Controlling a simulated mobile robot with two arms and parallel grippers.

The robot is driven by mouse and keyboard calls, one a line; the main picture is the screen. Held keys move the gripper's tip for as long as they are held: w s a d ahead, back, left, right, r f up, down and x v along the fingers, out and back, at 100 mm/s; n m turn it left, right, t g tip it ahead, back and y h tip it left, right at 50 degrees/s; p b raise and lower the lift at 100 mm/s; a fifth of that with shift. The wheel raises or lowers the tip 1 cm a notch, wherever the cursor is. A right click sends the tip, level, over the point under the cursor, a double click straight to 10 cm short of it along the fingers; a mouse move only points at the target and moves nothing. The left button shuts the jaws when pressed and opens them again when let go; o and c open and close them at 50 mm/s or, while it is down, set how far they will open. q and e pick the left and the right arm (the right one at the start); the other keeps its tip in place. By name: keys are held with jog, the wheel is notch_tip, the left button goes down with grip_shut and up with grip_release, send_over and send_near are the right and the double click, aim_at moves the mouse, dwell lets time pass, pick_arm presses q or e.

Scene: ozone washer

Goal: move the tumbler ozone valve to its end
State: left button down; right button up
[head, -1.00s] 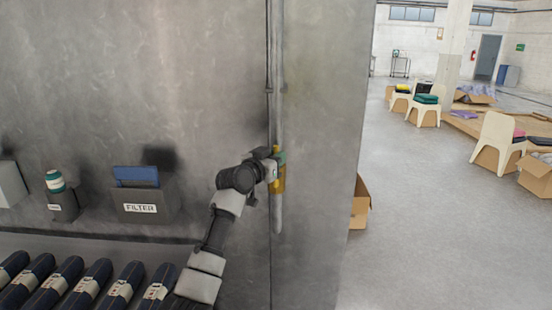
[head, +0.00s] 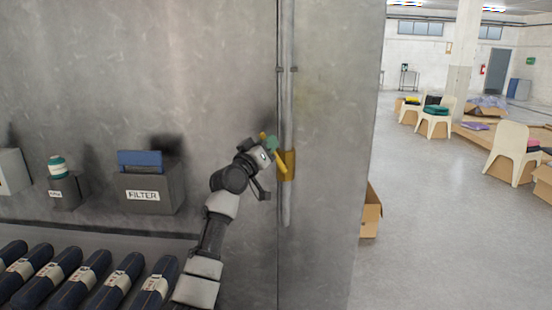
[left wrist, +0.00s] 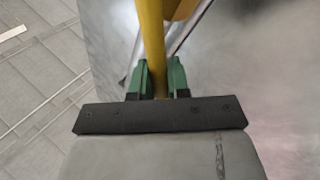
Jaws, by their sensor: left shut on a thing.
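The yellow ozone valve (head: 289,166) sits on a vertical grey pipe at the corner of the large metal machine. Its yellow lever (head: 281,163) slants up and to the left from the valve body. My left gripper (head: 271,144), with green fingers, is at the lever's upper part, beside the pipe. In the left wrist view the lever (left wrist: 151,40) runs between the two green fingers (left wrist: 160,77), which are shut on it. Part of the valve body shows at the top of that view. The right gripper is not in view.
A FILTER box (head: 150,190) with a blue panel and a teal-topped container (head: 57,167) are on the machine wall at left. Dark rolled bundles (head: 115,285) lie below. Right of the machine is open floor, with a cardboard box (head: 370,213) close by and chairs (head: 513,152) farther off.

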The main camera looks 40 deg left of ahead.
pick_arm(q)
jog(key=s+a+f+n+y+b, duration=0.1)
jog(key=f+n+y+b, duration=0.3)
jog(key=n, duration=0.5)
jog(key=s+a+f+n+y+b, duration=0.1)
jog(key=f+n+y+b, duration=0.3)
jog(key=n+y, duration=0.4)
jog(key=shift+s+a+n, duration=0.15)
jog(key=shift+a+n, duration=0.75)
jog(key=c, duration=1.1)
grip_release()
jog(key=b+v, duration=0.1)
jog(key=v, duration=1)
jog(key=shift+b, duration=0.3)
